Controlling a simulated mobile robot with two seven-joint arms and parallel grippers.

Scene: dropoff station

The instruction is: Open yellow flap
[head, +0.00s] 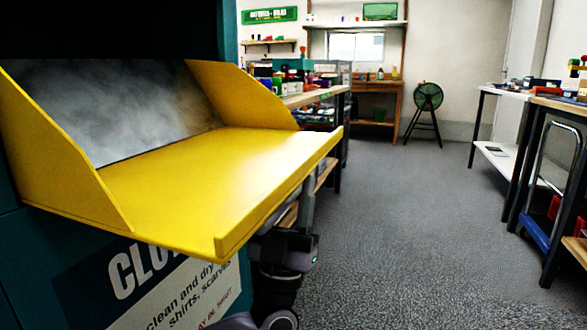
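The yellow flap (215,175) is on the front of a dark teal donation bin (22,250) at the left. It is swung down and open, with its flat panel sticking out towards the right and its two side walls upright. A grey, smudged inner surface (120,100) shows behind it. The flap's panel is empty. One of my arms, apparently the left, shows below the flap's front edge, with its wrist (285,252) beside the bin. Its fingertips are hidden or unclear, so I cannot tell whether it grips or touches the flap. My other gripper is not in view.
Grey floor (400,220) is clear to the right of the bin. A workbench with items (315,95) stands behind the flap. A green fan (427,97) is at the back. Tables (555,105) with boxes and a blue-based cart (535,232) line the right side.

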